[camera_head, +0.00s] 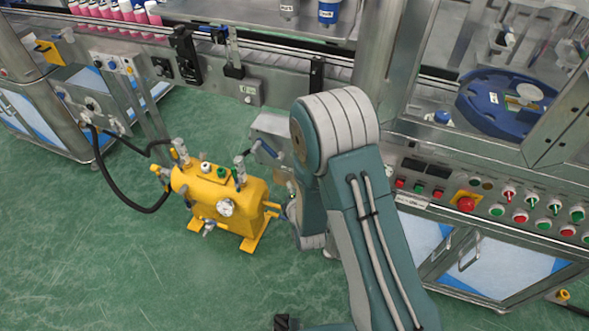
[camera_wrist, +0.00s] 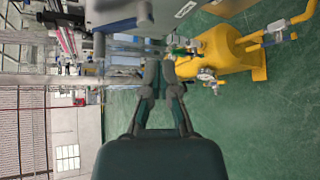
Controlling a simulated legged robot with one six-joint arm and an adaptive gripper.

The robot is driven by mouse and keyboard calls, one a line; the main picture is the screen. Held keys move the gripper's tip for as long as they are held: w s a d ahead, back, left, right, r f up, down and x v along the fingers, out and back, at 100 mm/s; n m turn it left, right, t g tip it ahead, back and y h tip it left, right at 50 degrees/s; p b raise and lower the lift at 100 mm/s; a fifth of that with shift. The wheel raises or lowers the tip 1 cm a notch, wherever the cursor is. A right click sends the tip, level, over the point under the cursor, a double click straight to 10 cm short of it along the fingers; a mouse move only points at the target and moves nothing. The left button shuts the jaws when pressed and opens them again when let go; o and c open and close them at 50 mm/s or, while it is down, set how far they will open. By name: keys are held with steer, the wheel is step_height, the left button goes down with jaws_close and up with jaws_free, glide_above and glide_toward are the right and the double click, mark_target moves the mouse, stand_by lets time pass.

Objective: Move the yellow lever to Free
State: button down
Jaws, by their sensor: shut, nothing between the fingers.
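My gripper (camera_wrist: 160,62) is in the middle of the wrist view, its fingers together and empty. In the head view my own arm hides it. I cannot pick out a yellow lever for certain. The yellow tank (camera_head: 222,203) stands on the floor left of my arm, with a gauge, fittings and a small yellow fitting (camera_head: 160,171) at its left end. In the wrist view the tank (camera_wrist: 225,52) is right of the fingertips, apparently beyond them. No "Free" marking is readable.
The machine's control panel (camera_head: 470,195) with red and green buttons is right of my arm. A blue round plate (camera_head: 505,100) sits above it. Black hoses (camera_head: 130,207) curve from the left cabinet towards the tank. Green floor is clear at the lower left.

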steer(key=w, duration=0.2)
steer(key=w+f, duration=0.1)
steer(key=w, duration=0.5)
steer(key=shift+w+d+f, duration=0.2)
steer(key=shift+d+f, duration=0.05)
steer(key=shift+f, duration=0.05)
steer(key=shift+s+d+r, duration=0.2)
steer(key=shift+d+r, duration=0.05)
steer(key=shift+d, duration=0.2)
steer(key=shift+a, duration=0.1)
